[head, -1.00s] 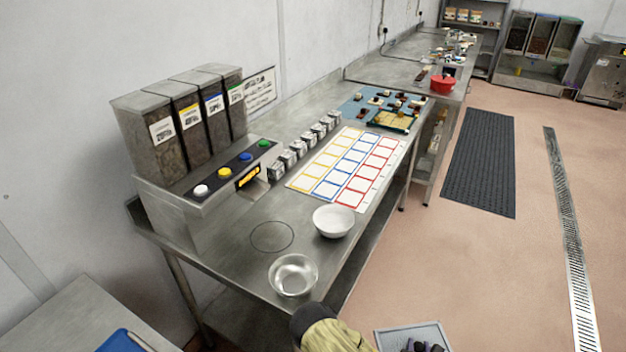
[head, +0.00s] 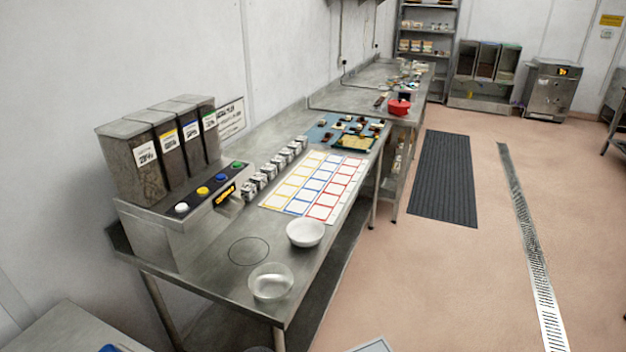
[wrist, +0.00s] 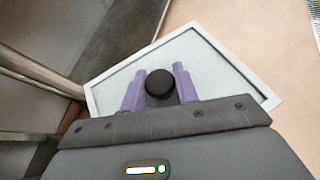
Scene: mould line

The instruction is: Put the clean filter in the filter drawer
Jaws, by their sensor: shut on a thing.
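The clean filter, a flat pale grey panel with a raised lighter rim (wrist: 205,62), fills the middle of the wrist view. A round black knob (wrist: 160,84) stands over its middle. My gripper (wrist: 158,72) has its two purple fingers on either side of the knob and is shut on it, with the panel beyond the fingertips. In the head view only a corner of the filter (head: 373,346) shows at the bottom edge, and my gripper is out of frame. I cannot make out a filter drawer in either view.
A long steel bench (head: 215,262) runs along the left wall with a dispenser (head: 165,215), a glass bowl (head: 271,282) and a white bowl (head: 305,232). A dark mat (head: 444,175) and a drain grate (head: 527,235) lie on otherwise open floor. A steel machine (head: 551,88) stands at the back right.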

